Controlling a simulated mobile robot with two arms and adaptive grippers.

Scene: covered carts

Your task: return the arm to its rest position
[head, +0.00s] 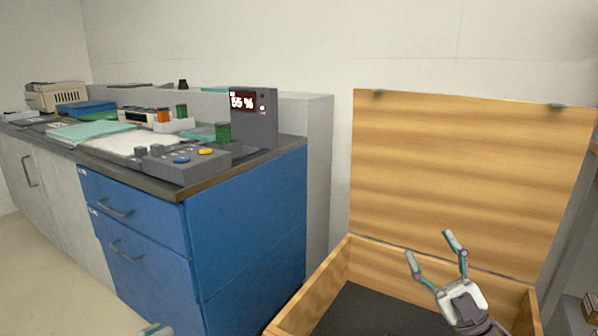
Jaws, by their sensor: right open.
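My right gripper (430,247) is in the head view at the lower right, in front of the open wooden box (285,317). Its two teal-tipped fingers are spread apart with nothing between them. The hand shows over the box opening; I cannot tell its exact height. Only a small teal and grey tip of my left gripper (156,330) shows at the bottom edge, left of centre, in front of the blue drawers. Its jaws are cut off by the frame.
The box's wooden lid (455,180) stands raised at the back. A blue drawer cabinet (245,240) with a dark worktop is at the left, bearing a button panel (182,162), a display unit (254,118), papers and small jars. Shelving stands at the right edge. Floor shows at lower left.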

